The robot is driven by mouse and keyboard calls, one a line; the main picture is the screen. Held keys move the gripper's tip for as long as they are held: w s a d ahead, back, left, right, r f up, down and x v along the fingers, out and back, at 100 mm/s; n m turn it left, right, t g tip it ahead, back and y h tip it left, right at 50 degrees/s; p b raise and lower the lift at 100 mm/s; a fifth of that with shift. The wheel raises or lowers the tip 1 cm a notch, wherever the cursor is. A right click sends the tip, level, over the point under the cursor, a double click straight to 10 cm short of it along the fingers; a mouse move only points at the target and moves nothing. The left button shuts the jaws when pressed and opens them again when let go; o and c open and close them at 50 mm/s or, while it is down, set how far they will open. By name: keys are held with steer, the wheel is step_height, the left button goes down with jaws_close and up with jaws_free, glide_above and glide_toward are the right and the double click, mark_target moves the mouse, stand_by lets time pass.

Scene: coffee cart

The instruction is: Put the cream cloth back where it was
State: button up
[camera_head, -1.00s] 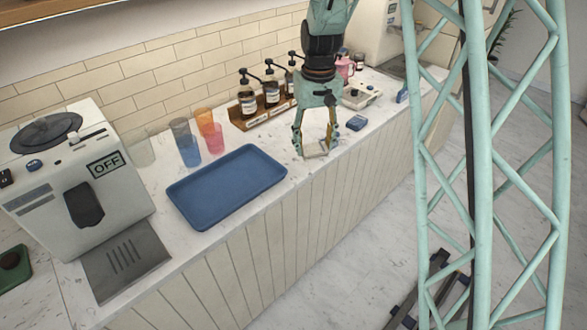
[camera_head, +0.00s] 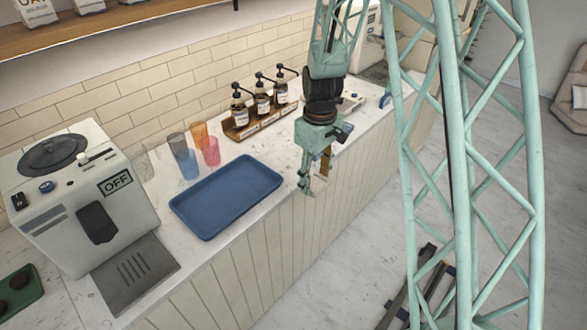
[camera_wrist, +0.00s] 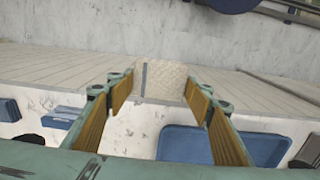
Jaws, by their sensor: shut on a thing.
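A cream quilted cloth (camera_wrist: 168,80) spans the gap between my fingertips in the wrist view. In the head view only a small pale patch of it (camera_head: 319,184) shows between the fingers. My gripper (camera_head: 315,180) is shut on the cloth. It appears at the counter's front edge, to the right of the blue tray, with its fingertips overlapping the front panelling in the head view. The cloth's far part is partly hidden by the fingers.
The blue tray (camera_head: 225,196) lies on the white counter, with coloured cups (camera_head: 200,140) behind it. Pump bottles (camera_head: 262,104) stand in a wooden rack near the wall. A coffee machine (camera_head: 85,195) stands at the left. The front panelling (camera_head: 265,245) drops below the counter edge.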

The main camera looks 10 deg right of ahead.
stand_by(0.4)
glide_above(293, 169)
steer(key=s, duration=0.1)
steer(key=shift+d+f+p, duration=0.1)
steer(key=shift+f+p, duration=0.25)
steer(key=shift+f, duration=0.35)
steer(key=shift+w, duration=0.45)
steer(key=shift+f, duration=1.8)
steer(key=shift+f, duration=0.2)
steer(key=o, duration=0.8)
steer(key=shift+r, duration=0.2)
